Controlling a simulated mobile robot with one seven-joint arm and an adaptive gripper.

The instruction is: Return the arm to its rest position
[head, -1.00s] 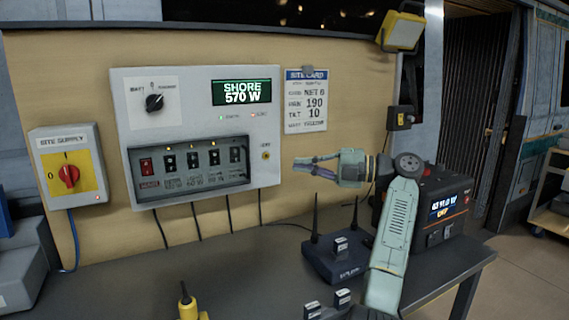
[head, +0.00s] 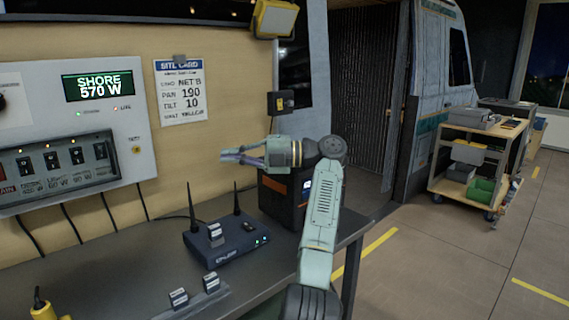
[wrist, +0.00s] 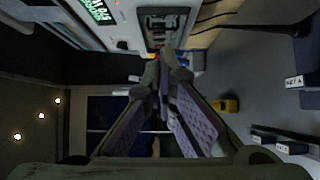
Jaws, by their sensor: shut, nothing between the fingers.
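My gripper (head: 232,156) is shut and empty in the head view, pointing left above the dark bench. It is apart from the white power panel (head: 146,148) to its left and from the router below. My pale green arm rises from the bottom of the picture and bends at the elbow towards the panel. In the wrist view the gripper fingers (wrist: 162,62) come together at their tips, with the panel (wrist: 125,25) beyond them.
A router (head: 225,242) with two antennas stands on the bench (head: 110,265), under the gripper. A black power box (head: 283,200) stands behind my arm. A site card (head: 180,92) hangs on the wall. A loaded cart (head: 470,200) stands right, with open floor before it.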

